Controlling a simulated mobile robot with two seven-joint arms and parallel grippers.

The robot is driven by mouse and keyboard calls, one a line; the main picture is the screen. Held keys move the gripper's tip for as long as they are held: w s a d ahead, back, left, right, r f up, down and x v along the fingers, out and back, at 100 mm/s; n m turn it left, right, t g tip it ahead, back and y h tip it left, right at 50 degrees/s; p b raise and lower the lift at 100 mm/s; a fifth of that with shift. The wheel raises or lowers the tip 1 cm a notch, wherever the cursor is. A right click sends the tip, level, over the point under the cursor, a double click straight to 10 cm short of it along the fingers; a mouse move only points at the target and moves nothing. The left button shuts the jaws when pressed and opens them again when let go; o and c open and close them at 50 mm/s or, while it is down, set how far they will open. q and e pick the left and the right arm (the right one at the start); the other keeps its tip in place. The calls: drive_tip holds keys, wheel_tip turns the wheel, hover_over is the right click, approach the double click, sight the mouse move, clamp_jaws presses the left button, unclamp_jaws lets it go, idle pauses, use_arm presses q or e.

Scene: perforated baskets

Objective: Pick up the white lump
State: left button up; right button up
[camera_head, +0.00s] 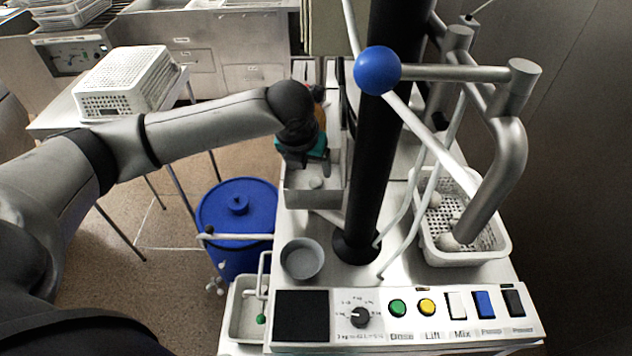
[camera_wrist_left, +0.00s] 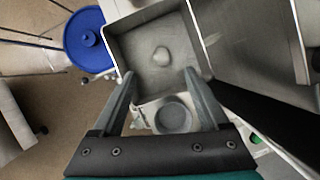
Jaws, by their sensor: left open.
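A small white lump (camera_head: 316,183) lies on the floor of a grey metal bin (camera_head: 312,198) below my left gripper (camera_head: 305,165). In the left wrist view the lump (camera_wrist_left: 161,56) shows just beyond and between the fingertips, inside the square bin (camera_wrist_left: 146,88). My left gripper (camera_wrist_left: 158,75) is open, with nothing between its fingers. In the head view its fingers are dark and partly hidden against the bin. My right gripper is in neither view.
A black column (camera_head: 377,130) and a lever with a blue ball (camera_head: 377,70) stand right of the bin. A white perforated basket (camera_head: 464,258) holding pale lumps is at right. A grey bowl (camera_head: 302,259) and blue lidded barrel (camera_head: 237,212) are nearby.

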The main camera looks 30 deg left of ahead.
sight(315, 181)
use_arm(q)
drive_tip(key=shift+x, duration=1.5)
drive_tip(key=x, duration=0.4)
drive_tip(key=shift+d, duration=0.1)
drive_tip(key=shift+w+f, duration=0.2)
drive_tip(key=shift+f, duration=0.3)
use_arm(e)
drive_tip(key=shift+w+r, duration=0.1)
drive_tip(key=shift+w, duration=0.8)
use_arm(q)
clamp_jaws()
